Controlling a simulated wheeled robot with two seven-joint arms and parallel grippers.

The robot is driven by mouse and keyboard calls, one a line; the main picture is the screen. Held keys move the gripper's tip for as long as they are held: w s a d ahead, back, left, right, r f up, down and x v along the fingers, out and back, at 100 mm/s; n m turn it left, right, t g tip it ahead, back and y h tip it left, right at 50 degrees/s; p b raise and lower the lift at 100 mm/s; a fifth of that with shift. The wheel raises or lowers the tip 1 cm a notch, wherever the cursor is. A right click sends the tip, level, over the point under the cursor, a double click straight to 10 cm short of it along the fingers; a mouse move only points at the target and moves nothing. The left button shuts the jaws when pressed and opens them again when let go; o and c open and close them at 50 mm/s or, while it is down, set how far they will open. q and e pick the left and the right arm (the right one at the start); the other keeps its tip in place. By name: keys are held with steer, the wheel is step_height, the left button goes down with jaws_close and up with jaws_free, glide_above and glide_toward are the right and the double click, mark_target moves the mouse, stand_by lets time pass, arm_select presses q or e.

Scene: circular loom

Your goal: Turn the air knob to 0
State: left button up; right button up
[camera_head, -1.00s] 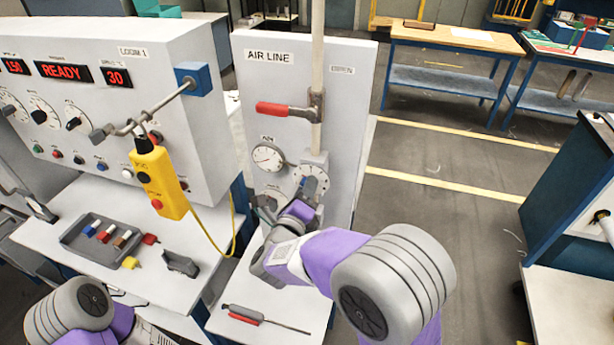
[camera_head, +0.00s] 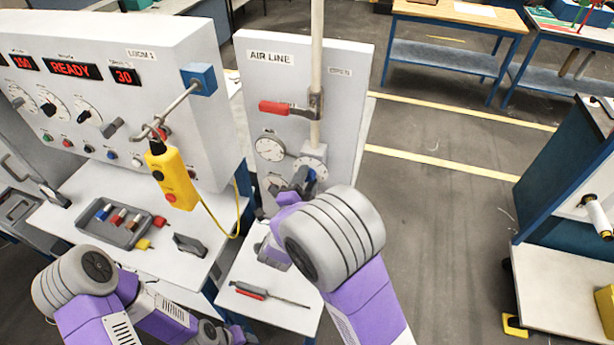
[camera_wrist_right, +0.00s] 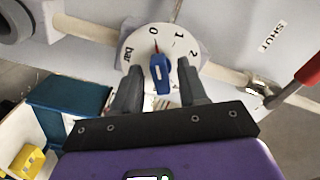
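The air knob (camera_wrist_right: 160,74) is a blue bar on a round white dial (camera_wrist_right: 137,55) marked 0, 1, 2 and bar. In the right wrist view its red pointer points at or very near the 0. In the head view the dial (camera_head: 318,165) is low on the AIR LINE panel (camera_head: 345,110). My right gripper (camera_wrist_right: 160,82) has its two grey fingers on either side of the knob, with visible gaps between fingers and bar. In the head view my right arm partly covers the area below the dial. My left arm is at the bottom left; its fingers do not show.
A gauge (camera_head: 270,148) sits left of the dial, and a red-handled valve (camera_head: 285,108) is on the pipe above. A screwdriver (camera_head: 262,293) lies on the shelf below. A yellow pendant (camera_head: 172,178) hangs left of the panel. Open floor lies to the right.

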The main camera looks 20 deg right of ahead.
steer(key=b+v, duration=0.1)
steer(key=v, duration=0.6)
stand_by(0.6)
